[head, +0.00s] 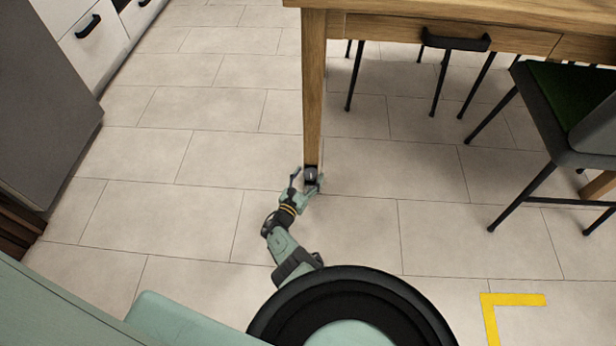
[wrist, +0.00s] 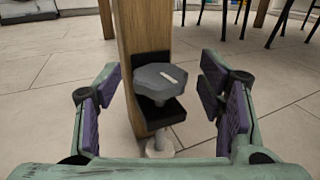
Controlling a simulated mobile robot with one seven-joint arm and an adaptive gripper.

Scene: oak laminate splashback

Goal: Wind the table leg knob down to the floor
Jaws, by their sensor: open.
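The wooden table leg (head: 313,95) comes down from the near left corner of the table (head: 430,12). At its lower end is a dark grey knob (head: 311,174). In the wrist view the knob (wrist: 164,80) is faceted with a pale mark on top, on a black bracket (wrist: 168,112) fixed to the leg (wrist: 143,40). A pale round foot (wrist: 160,147) shows below; whether it touches the floor I cannot tell. My gripper (head: 308,183) is open, one finger each side of the knob. In the wrist view both purple finger pads (wrist: 164,115) stand apart from it.
A chair with a green seat (head: 570,100) stands right of the leg, with more thin black legs under the table. A grey cabinet (head: 45,100) is at the left. A yellow floor mark (head: 513,299) lies at lower right. The tiled floor (head: 150,160) left of the leg is clear.

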